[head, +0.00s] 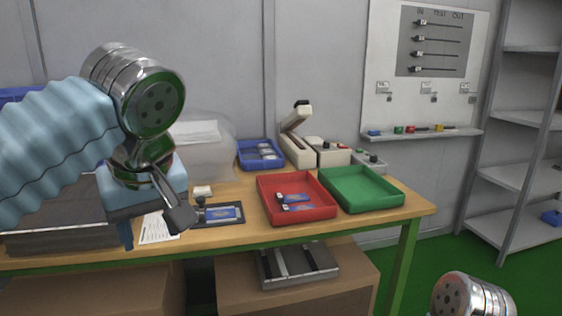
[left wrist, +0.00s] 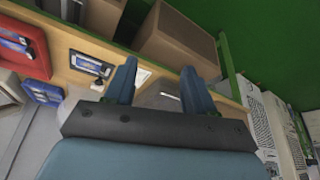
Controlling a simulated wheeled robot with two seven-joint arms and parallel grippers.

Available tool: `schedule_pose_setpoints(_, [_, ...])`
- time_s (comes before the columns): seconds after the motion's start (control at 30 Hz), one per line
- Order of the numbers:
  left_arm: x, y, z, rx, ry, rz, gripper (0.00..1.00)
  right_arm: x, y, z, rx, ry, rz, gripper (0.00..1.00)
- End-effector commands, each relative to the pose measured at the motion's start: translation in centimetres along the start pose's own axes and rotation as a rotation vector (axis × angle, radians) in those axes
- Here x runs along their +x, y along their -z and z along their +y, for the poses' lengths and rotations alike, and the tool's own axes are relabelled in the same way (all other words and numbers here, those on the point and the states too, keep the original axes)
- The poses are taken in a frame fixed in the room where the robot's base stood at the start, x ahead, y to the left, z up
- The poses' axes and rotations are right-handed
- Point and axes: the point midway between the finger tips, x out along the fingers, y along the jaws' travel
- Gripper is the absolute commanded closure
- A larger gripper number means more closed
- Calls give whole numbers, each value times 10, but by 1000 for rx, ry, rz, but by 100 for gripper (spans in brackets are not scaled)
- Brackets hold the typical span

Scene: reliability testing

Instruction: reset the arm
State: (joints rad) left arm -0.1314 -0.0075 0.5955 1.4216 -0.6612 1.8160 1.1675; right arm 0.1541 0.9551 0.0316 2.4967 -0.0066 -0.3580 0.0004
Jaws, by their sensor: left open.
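My left arm comes in from the left in the head view, with a light blue sleeve and a chrome wrist joint. My left gripper (head: 143,207), blue, hangs below the wrist over the left part of the workbench (head: 230,192) and is partly hidden by a dark link. In the left wrist view the two blue fingers of the left gripper (left wrist: 158,86) stand apart, with nothing held between them. At the lower right of the head view only a chrome joint of my right arm (head: 470,297) shows. The right gripper is out of view.
The bench holds a red tray (head: 297,216) with small items, a green tray (head: 361,205), a blue bin (head: 243,160), a beige device (head: 297,145) and a dark plate with a blue card (head: 222,213). A whiteboard (head: 380,60) and grey shelves (head: 520,110) stand behind.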

Motion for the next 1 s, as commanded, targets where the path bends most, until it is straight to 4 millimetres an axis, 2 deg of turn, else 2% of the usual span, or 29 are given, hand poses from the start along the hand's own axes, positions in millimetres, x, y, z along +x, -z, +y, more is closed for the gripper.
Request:
schedule_pose_setpoints(0.37, [62, -1, 43, 137, -38, -73, 46, 0, 1, 0, 0, 0, 2, 57])
schedule_pose_setpoints(0.57, [122, -11, 77, 250, -88, -146, 46, 0, 1, 0, 0, 0, 2, 57])
schedule_pose_setpoints(0.67, [165, -23, 97, 319, -131, -200, 46, 0, 1, 0, 0, 0, 2, 57])
schedule_pose_setpoints(0.77, [221, -45, 117, 392, -189, -275, 46, 0, 1, 0, 0, 0, 2, 57])
schedule_pose_setpoints(0.87, [294, -83, 133, 462, -275, -372, 46, 0, 1, 0, 0, 0, 2, 57])
schedule_pose_setpoints(0.9, [324, -102, 137, 481, -315, -409, 46, 0, 1, 0, 0, 0, 2, 57])
schedule_pose_setpoints(0.97, [367, -134, 138, 495, -375, -459, 46, 0, 1, 0, 0, 0, 2, 57])
schedule_pose_setpoints(1.0, [395, -156, 136, 496, -413, -487, 46, 0, 1, 0, 0, 0, 2, 57])
